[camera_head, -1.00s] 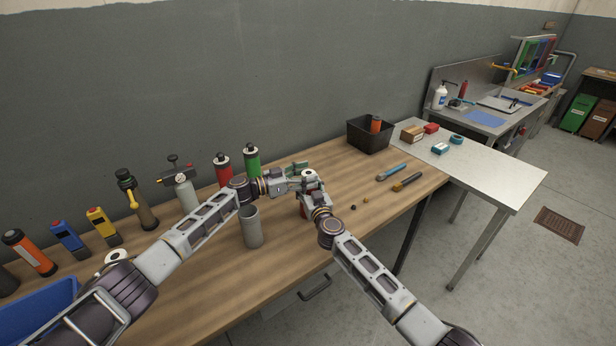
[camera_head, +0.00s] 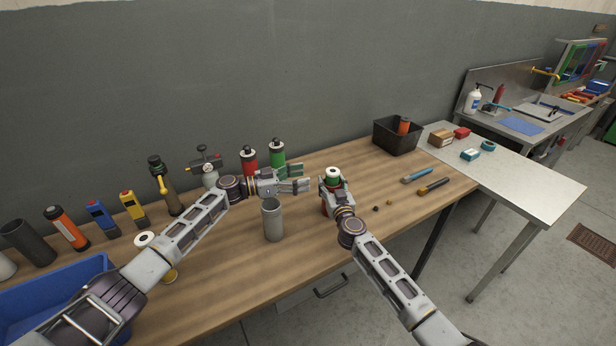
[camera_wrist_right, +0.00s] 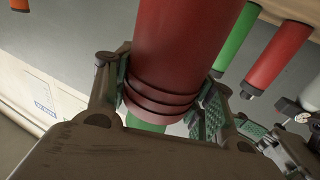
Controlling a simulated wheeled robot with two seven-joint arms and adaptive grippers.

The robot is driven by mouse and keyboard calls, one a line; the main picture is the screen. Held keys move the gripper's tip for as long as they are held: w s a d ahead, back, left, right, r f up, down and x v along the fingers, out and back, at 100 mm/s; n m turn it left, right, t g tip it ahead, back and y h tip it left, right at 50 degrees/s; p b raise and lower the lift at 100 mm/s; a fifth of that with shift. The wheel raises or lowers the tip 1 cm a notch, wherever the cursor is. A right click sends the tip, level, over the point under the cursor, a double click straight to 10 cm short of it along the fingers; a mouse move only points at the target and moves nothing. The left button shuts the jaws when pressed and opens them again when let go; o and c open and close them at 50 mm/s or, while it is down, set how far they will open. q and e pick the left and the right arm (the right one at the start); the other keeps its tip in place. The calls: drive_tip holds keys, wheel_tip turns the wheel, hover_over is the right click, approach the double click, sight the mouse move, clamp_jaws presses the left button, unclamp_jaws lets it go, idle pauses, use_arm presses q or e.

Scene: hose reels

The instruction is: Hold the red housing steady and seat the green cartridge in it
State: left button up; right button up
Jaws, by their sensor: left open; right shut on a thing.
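My right gripper (camera_head: 335,187) is shut on the red housing (camera_wrist_right: 180,45), which stands upright at the table's middle. In the head view only a little of the housing (camera_head: 324,208) shows below the jaws. The green cartridge (camera_head: 333,183), with a white top, sits upright in the housing's upper end. In the wrist view, which is upside down, the green (camera_wrist_right: 146,125) shows beyond the housing's ringed end. How deep the cartridge sits is hidden. My left gripper (camera_head: 300,178) is open and empty, just left of the cartridge and apart from it.
A grey cup (camera_head: 272,220) stands close below my left gripper. Red (camera_head: 249,161) and green (camera_head: 277,154) bottles stand behind it. A black bin (camera_head: 397,137) is at the back right, and a blue bin (camera_head: 60,295) at the left. Table front is mostly clear.

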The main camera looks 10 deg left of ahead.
use_arm(q)
drive_tip(key=shift+s+a, duration=0.1)
drive_tip(key=shift+a, duration=0.25)
idle(0.3)
use_arm(e)
drive_tip(key=o, duration=1.2)
drive_tip(key=shift+s, duration=0.15)
drive_tip(key=v, duration=1.1)
drive_tip(key=shift+s+d, duration=0.2)
drive_tip(key=shift+s, duration=0.15)
